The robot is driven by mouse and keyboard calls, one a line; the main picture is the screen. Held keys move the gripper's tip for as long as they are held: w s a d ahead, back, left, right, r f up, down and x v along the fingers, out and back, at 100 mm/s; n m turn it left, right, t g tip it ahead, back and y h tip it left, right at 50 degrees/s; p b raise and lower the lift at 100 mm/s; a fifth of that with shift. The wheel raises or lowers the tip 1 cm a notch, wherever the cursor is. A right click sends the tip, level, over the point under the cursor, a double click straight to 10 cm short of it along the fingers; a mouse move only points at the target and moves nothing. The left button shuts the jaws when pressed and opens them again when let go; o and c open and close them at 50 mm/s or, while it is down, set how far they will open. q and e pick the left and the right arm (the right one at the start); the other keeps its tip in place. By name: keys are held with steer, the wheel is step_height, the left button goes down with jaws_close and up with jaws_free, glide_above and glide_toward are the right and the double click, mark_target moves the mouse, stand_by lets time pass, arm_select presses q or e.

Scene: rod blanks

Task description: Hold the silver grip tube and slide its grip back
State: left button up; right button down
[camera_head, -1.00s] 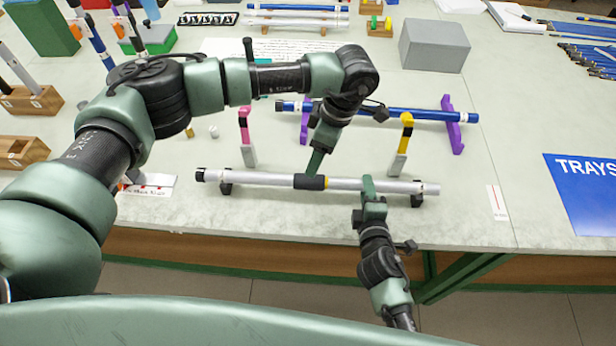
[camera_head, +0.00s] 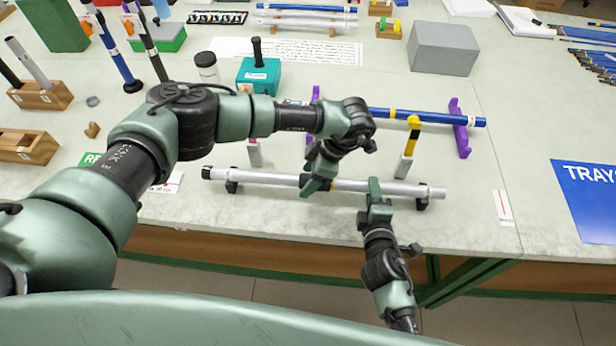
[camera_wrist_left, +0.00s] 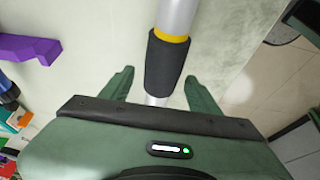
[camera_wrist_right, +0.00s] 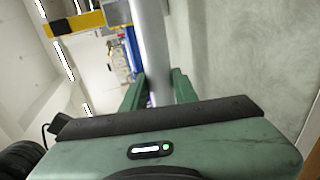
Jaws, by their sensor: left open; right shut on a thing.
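The silver grip tube (camera_head: 262,178) lies across its low black rests near the table's front edge. Its black grip (camera_wrist_left: 168,62) shows in the left wrist view, beside a yellow band (camera_wrist_left: 172,37). My left gripper (camera_head: 317,186) is open, with its fingers on either side of the tube at the grip; the left wrist view (camera_wrist_left: 155,88) shows gaps between the fingers and the grip. The gripper hides much of the grip in the head view. My right gripper (camera_head: 374,190) is shut on the tube, right of the grip. The tube also passes between its fingers in the right wrist view (camera_wrist_right: 152,50).
A blue tube (camera_head: 420,116) lies on purple stands (camera_head: 461,130) behind. A yellow-topped post (camera_head: 409,150) and a pink post (camera_head: 254,152) stand just behind the silver tube. A teal block (camera_head: 259,76) and a grey box (camera_head: 442,48) stand further back. Table right of the tube is mostly clear.

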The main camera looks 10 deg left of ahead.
mark_target(251, 173)
arm_select(q)
steer(key=shift+a+f, duration=0.15)
steer(key=shift+f, duration=0.1)
arm_select(e)
steer(key=shift+f, duration=0.1)
arm_select(q)
jaws_close()
steer(key=a, duration=0.4)
steer(key=s+a, duration=0.1)
steer(key=a, duration=0.9)
steer(key=shift+s+a, duration=0.25)
steer(key=shift+s, duration=0.05)
arm_select(e)
steer(key=shift+d, duration=0.1)
arm_select(q)
jaws_free()
steer(key=shift+d, duration=0.1)
